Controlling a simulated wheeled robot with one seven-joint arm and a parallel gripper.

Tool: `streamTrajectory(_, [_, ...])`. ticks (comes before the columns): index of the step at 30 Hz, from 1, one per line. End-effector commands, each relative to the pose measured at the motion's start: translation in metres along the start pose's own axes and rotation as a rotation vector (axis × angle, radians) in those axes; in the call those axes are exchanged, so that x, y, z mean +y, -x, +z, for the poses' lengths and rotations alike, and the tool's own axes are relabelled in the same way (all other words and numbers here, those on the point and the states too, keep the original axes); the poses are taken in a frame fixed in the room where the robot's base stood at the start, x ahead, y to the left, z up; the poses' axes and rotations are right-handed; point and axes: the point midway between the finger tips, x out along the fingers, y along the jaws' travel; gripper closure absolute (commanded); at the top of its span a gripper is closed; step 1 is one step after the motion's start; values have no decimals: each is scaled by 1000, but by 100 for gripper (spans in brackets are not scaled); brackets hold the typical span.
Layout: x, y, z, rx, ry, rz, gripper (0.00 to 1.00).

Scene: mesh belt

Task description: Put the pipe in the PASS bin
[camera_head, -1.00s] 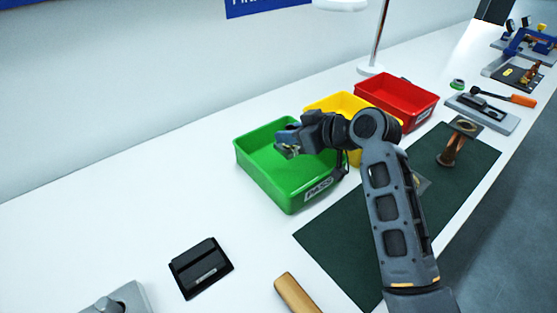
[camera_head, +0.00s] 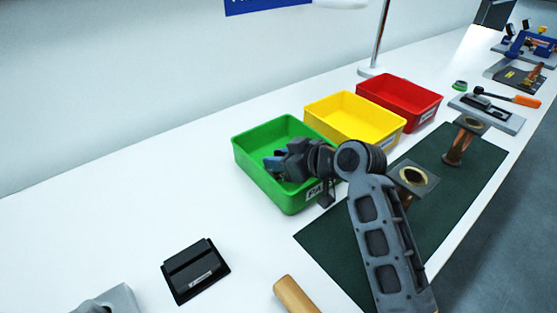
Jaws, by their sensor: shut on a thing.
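My gripper (camera_head: 274,164) is inside the green PASS bin (camera_head: 250,165), low over its floor, with its fingers pointing left. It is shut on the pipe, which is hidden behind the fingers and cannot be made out. The PASS label on the bin's front is partly covered by my arm. Two flanged copper-coloured pieces stand on the dark green mat (camera_head: 335,245): one (camera_head: 414,176) just right of my arm, partly hidden by it, and another (camera_head: 461,143) farther back.
A yellow bin (camera_head: 355,118) and a red bin (camera_head: 402,101) stand in a row behind the green one. A black block (camera_head: 195,271) and a wooden handle (camera_head: 294,295) lie in front. A lamp pole (camera_head: 380,40) rises behind the bins. The white table at left is clear.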

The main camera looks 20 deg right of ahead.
Motion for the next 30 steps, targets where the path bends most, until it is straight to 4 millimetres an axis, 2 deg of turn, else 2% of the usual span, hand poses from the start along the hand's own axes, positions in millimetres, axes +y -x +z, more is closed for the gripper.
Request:
streamTrajectory(3, [0,-1,2,2,1,0,100])
streamTrajectory(4, [0,-2,3,0,0,0,72])
streamTrajectory(12, [0,-1,2,0,0,0,47])
streamTrajectory(22, [0,3,0,0,0,1,47])
streamTrajectory(26, [0,20,1,1,0,1,47])
streamTrajectory(30, [1,50,1,1,1,3,47])
